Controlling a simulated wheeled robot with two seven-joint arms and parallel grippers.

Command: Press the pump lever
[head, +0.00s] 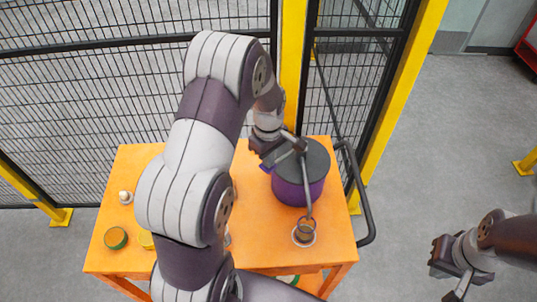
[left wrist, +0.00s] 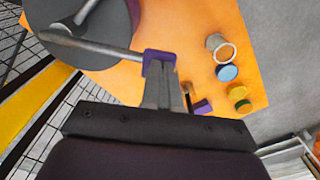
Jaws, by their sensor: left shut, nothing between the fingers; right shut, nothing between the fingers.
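The pump is a purple drum (head: 297,190) with a dark grey lid, standing on the right part of the orange table. A grey lever (left wrist: 105,46) runs out from the lid's hub to a purple end grip (left wrist: 158,61). In the head view the purple end (head: 265,167) is partly covered by my left gripper (head: 272,157). My left gripper (left wrist: 162,92) is shut and empty, with its fingertips right at the grip; I cannot tell whether they touch it. My right gripper (head: 455,273) is shut and empty, over the floor at the right.
A grey spout (head: 306,190) slopes down to a clear cup (head: 304,234) on the orange table (head: 270,240). A mesh fence (head: 110,85) with yellow posts closes the back. A dark rail (head: 362,195) runs along the table's right edge.

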